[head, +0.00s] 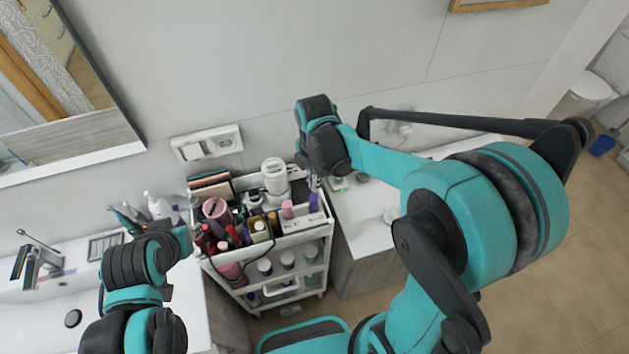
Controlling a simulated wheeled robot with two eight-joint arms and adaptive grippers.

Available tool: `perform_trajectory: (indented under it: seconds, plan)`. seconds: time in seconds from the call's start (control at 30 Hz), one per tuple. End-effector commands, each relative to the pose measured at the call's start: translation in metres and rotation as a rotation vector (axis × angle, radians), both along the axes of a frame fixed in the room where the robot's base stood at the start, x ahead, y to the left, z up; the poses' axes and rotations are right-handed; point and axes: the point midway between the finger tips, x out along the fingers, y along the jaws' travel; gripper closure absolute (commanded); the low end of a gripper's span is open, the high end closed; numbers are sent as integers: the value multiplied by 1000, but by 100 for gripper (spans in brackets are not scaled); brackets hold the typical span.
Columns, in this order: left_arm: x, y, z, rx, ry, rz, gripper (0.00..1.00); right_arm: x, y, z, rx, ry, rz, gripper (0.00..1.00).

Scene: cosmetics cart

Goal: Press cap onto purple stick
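A small purple item (313,203), which may be the purple stick, stands at the right end of the cart's top tray (283,243). My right gripper (310,182) points down just above it, beneath the dark wrist. A bit of purple shows at its fingertips, but I cannot tell whether this is a held cap or part of the stick. The fingers are too small and dark to tell whether they are open or shut. My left gripper (182,240) is at the cart's left edge, mostly hidden by its own wrist. I cannot make out its fingers or any cap there.
The tray is crowded with bottles, a pink cup (215,209), a white container (275,176) and a pink item (287,210). A sink with a faucet (36,262) is at left. A white counter (362,215) is right of the cart. A wall socket (208,143) is behind.

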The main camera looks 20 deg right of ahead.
Motion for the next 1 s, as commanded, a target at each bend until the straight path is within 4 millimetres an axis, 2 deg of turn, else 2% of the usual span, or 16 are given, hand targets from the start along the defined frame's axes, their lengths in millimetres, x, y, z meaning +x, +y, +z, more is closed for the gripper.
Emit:
perform_trajectory:
  seconds: [1.0]
  plan:
    - [0, 0, -28, 0, 0, 0, 69, 0, 0, -32, 0, 0, 0, 100]
